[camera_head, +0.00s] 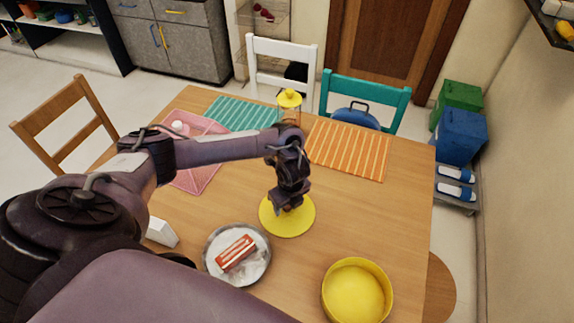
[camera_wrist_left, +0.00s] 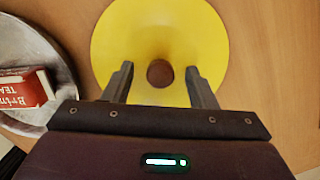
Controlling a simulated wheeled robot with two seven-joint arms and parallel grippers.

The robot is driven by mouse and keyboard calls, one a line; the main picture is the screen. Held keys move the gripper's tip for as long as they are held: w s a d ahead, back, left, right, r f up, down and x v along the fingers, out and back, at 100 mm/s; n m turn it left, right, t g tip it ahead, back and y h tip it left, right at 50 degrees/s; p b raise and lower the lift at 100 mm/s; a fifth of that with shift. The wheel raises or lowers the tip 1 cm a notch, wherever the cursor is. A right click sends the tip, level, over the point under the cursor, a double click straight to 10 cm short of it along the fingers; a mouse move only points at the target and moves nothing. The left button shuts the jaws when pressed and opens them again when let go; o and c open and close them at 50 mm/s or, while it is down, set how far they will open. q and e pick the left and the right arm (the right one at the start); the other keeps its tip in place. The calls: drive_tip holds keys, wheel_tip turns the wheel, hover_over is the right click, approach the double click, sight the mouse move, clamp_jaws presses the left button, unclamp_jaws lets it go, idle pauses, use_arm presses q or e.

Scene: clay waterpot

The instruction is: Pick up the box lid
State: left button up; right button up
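The box lid (camera_head: 302,222) is a flat yellow disc lying on the wooden table. In the left wrist view the lid (camera_wrist_left: 130,40) shows a round brown knob (camera_wrist_left: 160,73) at its middle. My left gripper (camera_head: 285,205) points down over the lid. In the left wrist view its two fingers (camera_wrist_left: 157,72) are open, one on each side of the knob, and nothing is gripped. I cannot tell whether the fingertips are down to the knob's height. A round yellow box (camera_head: 357,292) stands open at the table's lower right. My right gripper is out of view.
A metal plate (camera_head: 212,255) holding a red and white tea packet (camera_head: 236,254) is left of the lid. A white block (camera_head: 162,233) lies farther left. An orange striped mat (camera_head: 348,150) and a glass jar with yellow top (camera_head: 289,98) are behind. The table right of the lid is clear.

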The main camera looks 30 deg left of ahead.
use_arm(q)
drive_tip(key=c, duration=1.1)
drive_tip(key=shift+r, duration=0.1)
